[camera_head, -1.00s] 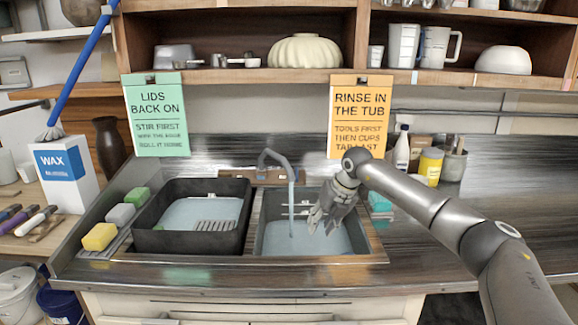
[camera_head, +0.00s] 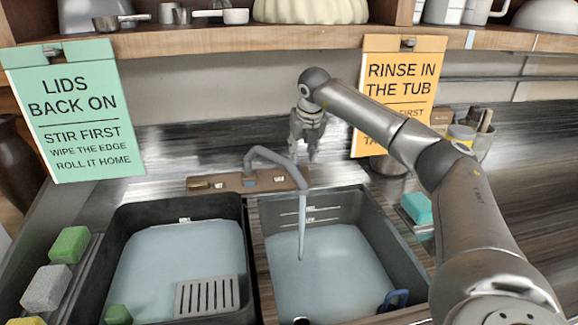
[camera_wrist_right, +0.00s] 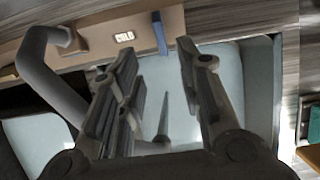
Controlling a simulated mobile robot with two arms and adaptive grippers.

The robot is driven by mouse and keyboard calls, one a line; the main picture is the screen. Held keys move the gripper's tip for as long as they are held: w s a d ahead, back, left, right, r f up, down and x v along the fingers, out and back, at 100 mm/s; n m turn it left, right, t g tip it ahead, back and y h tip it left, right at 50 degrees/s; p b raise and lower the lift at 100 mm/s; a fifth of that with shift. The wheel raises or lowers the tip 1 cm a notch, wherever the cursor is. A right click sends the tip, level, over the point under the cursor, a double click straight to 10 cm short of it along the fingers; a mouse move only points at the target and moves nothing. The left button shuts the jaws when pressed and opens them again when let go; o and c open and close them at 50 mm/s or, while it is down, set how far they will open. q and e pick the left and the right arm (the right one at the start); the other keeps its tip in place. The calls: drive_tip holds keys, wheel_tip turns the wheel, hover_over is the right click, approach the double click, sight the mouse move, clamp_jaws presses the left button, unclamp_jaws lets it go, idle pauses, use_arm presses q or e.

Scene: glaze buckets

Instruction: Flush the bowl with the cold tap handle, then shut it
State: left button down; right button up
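The grey curved tap (camera_head: 270,158) rises from a brown panel (camera_head: 222,182) behind the sink. A stream of water (camera_head: 302,228) falls from it into the right bowl (camera_head: 378,232), which holds pale water (camera_head: 330,280). In the right wrist view, a "COLD" label (camera_wrist_right: 124,37) and an upright blue tap handle (camera_wrist_right: 159,33) show on the panel. My right gripper (camera_head: 307,150) is above and behind the right bowl, beside the tap spout. Its fingers (camera_wrist_right: 165,85) are apart and empty, with the blue handle beyond them, not touching as far as I can tell. My left gripper is out of view.
The left basin (camera_head: 125,215) holds water and a grey slotted rack (camera_head: 207,297). Sponges (camera_head: 70,245) lie left of it, and a teal block (camera_head: 417,208) lies right of the sink. A blue loop handle (camera_head: 396,299) shows at the right bowl's near side. Signs hang from the shelf (camera_head: 210,42).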

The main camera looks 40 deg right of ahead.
drive_tip(key=p+x, duration=0.1)
drive_tip(key=x, duration=0.9)
drive_tip(key=shift+s+f, duration=0.1)
drive_tip(key=shift+f, duration=0.05)
clamp_jaws()
